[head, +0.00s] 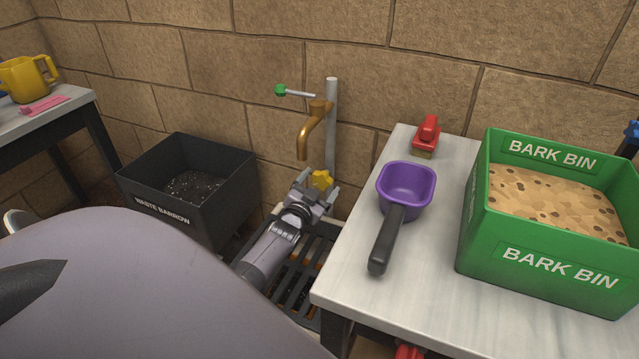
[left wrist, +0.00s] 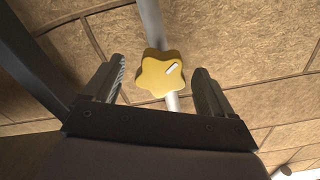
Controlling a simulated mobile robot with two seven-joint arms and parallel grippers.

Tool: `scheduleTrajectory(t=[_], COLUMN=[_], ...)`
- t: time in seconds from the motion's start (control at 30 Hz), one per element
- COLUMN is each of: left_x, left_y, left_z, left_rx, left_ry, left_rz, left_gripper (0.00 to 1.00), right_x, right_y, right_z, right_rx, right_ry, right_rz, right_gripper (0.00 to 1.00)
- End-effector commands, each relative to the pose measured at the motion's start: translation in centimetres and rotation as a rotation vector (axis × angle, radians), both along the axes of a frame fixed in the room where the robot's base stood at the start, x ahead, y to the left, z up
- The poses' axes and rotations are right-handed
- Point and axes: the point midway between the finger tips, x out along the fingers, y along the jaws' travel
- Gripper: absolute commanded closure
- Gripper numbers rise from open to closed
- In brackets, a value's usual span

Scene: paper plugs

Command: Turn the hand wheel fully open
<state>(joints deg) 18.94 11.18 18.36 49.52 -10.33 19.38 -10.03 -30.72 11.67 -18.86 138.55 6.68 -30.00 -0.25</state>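The hand wheel is a yellow lobed knob with a white mark on its face, on a grey standpipe. In the head view the hand wheel (head: 320,180) sits low on the pipe (head: 331,125), below the brass tap (head: 306,135). In the left wrist view the hand wheel (left wrist: 160,74) lies between and ahead of the fingertips. My left gripper (head: 318,190) is open around the line to the wheel, with a gap on both sides; its fingers (left wrist: 163,85) touch nothing that I can see. My right gripper is not recognisable in view.
A green-knobbed lever (head: 282,90) is above the tap. A black waste bin (head: 190,190) stands left over the floor. At right, a table (head: 345,250) holds a purple scoop (head: 405,190), a red brush (head: 427,135) and a green bark bin (head: 540,260). A drain grate (head: 298,280) lies below.

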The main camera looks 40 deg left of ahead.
Motion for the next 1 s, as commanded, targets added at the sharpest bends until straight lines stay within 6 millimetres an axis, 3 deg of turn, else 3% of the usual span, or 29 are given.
scheduleTrajectory(t=[0.27, 0.73, 1.0], left_x=[0.0, -3.0, -3.8], left_y=[0.0, -0.9, -1.2], left_z=[0.2, 0.4, 0.2], left_rx=[0.002, 0.001, 0.002], left_ry=[-0.002, -0.001, -0.002], left_rz=[0.0, 0.001, 0.001], left_gripper=[0.15, 0.15, 0.15], right_x=[0.0, 0.0, 0.1], right_y=[0.0, 0.0, 0.0], right_z=[0.1, 3.2, 3.8], right_rx=[0.0, 0.006, 0.012], right_ry=[0.0, -0.01, -0.013], right_rz=[0.0, -0.001, -0.002], right_gripper=[0.57, 0.57, 0.57])
